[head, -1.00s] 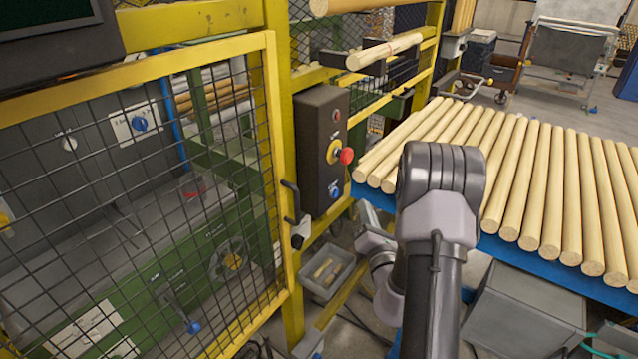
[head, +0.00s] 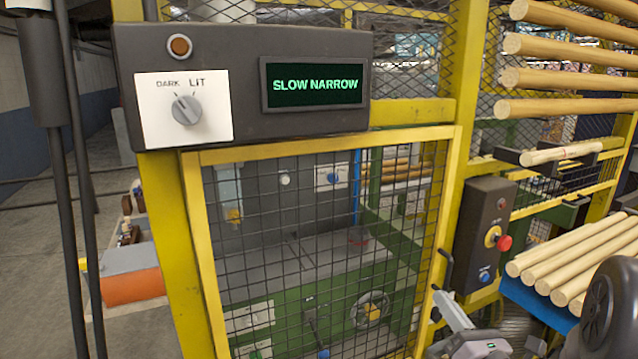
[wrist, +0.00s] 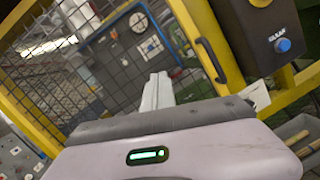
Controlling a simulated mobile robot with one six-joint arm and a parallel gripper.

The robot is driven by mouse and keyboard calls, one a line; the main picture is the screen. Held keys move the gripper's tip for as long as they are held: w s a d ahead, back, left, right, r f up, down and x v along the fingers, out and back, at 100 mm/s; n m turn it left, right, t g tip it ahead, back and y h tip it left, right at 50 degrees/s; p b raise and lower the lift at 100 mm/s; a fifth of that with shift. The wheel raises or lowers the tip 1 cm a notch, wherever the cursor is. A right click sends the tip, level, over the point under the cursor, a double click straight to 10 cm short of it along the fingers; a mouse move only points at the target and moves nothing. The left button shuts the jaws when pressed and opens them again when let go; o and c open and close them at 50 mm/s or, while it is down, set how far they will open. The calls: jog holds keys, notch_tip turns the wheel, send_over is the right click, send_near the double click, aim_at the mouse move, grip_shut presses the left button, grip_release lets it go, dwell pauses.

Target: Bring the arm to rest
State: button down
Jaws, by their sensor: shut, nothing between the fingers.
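My gripper (wrist: 158,92) shows in the wrist view with its fingers together and nothing between them. It points toward the yellow-framed mesh door (wrist: 75,45), apart from it as far as I can tell. In the head view my arm is at the lower right, in front of the rack of wooden rods, and part of it is cut off by the picture edge. The mesh door (head: 190,240) is closed in the head view, with a dark handle (head: 446,270) on its right side.
A dark control box (head: 482,235) with a red button stands right of the door. A panel (head: 240,85) above reads "SLOW NARROW" and has a DARK/LIT knob (head: 186,110). Wooden rods (head: 575,255) lie on a blue rack at right. Open floor (head: 40,230) shows at far left.

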jog(key=s+a+r+n+g+y, duration=0.2)
jog(key=a+n+g+y, duration=0.15)
jog(key=a, duration=0.25)
jog(key=s+a+r+n+g+y, duration=0.1)
jog(key=a+r+n+g+y, duration=0.1)
jog(key=a+n+y, duration=0.4)
jog(key=s+a+n+g+h, duration=0.2)
jog(key=s+a+n+g, duration=0.75)
jog(key=s+a, duration=0.35)
jog(key=s+d+f+n+g+h, duration=0.1)
jog(key=s+f+n+h, duration=0.15)
jog(key=s+n, duration=0.25)
jog(key=s+d+f+n+h, duration=0.2)
jog(key=s+n+h, duration=0.2)
jog(key=s+n, duration=0.15)
jog(key=d+n+h, duration=0.1)
jog(key=d+r+n+t+h, duration=0.1)
jog(key=d, duration=0.1)
jog(key=d+r+n+t+h, duration=0.1)
jog(key=d, duration=0.1)
jog(key=shift+s+d+n+h, duration=0.1)
jog(key=shift+d+n+h, duration=0.1)
jog(key=shift+n+h, duration=0.2)
